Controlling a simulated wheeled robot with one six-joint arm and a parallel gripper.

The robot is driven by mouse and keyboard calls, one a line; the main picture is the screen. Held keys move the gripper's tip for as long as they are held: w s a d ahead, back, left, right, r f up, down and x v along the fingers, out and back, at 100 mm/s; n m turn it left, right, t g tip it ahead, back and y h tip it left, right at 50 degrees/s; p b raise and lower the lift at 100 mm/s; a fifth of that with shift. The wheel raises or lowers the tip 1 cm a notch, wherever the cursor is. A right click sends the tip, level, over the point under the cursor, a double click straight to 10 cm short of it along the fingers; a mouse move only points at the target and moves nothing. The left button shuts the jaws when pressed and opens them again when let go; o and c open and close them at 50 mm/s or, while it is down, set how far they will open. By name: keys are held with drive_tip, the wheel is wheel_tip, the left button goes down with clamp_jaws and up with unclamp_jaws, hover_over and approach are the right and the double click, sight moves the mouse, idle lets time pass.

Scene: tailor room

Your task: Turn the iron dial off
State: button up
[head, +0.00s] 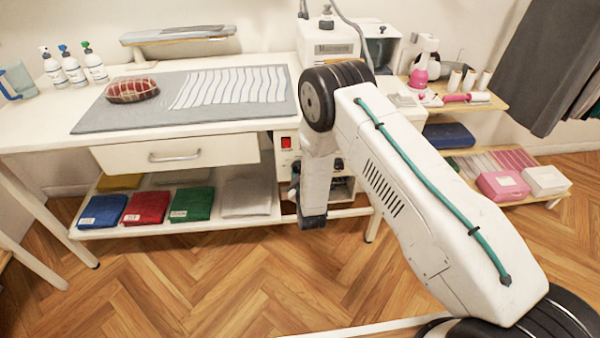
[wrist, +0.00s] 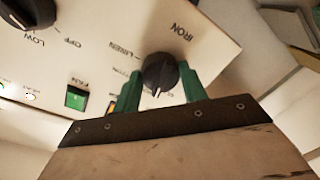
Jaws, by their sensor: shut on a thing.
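In the wrist view, the black iron dial (wrist: 160,73) sits on a white control panel (wrist: 205,50), below the printed word IRON. My gripper (wrist: 160,85) has its two green fingers on either side of the dial, shut on it. A pale mark on the dial points toward the bottom of the picture, toward my gripper. The word LINEN is left of the dial; the smaller labels below it are hard to read or hidden by a finger. In the head view, my arm hides the gripper and the dial.
A second black dial (wrist: 28,12) with LOW and OFF labels and a green switch (wrist: 76,98) are on the same panel. The head view shows a worktable (head: 285,68), folded cloths (head: 146,206) on its lower shelf, a red switch (head: 286,142), and free wooden floor (head: 190,285) in front.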

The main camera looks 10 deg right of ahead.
drive_tip(key=shift+a+n+h, duration=0.1)
drive_tip(key=shift+n+h, duration=0.3)
drive_tip(key=shift+n, duration=3.25)
drive_tip(key=shift+a+n+h, duration=0.1)
drive_tip(key=shift+n+h, duration=0.3)
drive_tip(key=shift+n, duration=3.25)
drive_tip(key=o, duration=1)
drive_tip(key=s, duration=0.7)
drive_tip(key=shift+s+a+r, duration=0.15)
drive_tip(key=shift+s+r, duration=0.05)
drive_tip(key=shift+s, duration=0.2)
